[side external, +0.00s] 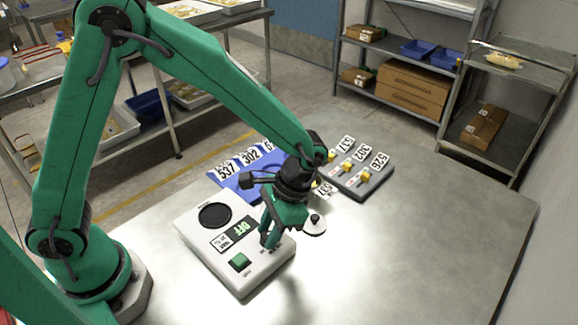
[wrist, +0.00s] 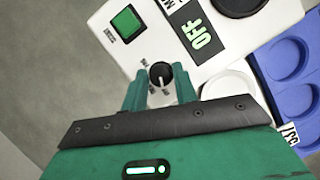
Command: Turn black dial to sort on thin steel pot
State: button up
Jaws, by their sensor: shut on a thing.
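A white control box (side external: 194,236) lies on the table. Its display (side external: 240,228) reads OFF, and it shows in the wrist view too (wrist: 198,32). In the wrist view the black dial (wrist: 160,73), with a pale pointer line, sits on the box near its edge. My gripper (wrist: 160,88) has a green finger on each side of the dial and is shut on it. In the side view my gripper (side external: 268,240) hides the dial. A pale round piece with a dark knob (side external: 314,223) stands beside the box; I cannot tell whether it is the steel pot.
The box also carries a green button (side external: 239,261) and a black round pad (side external: 214,215). Behind are a blue tray (side external: 228,180) with number cards and a grey block (side external: 373,186) with yellow pieces and number cards. The table's right side is clear.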

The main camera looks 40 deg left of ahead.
jog(key=shift+m, duration=1.4)
jog(key=shift+d, duration=0.1)
jog(key=o, duration=1)
jog(key=shift+c, duration=0.2)
jog(key=shift+r, duration=0.1)
jog(key=v, duration=0.7)
jog(key=shift+r, duration=0.3)
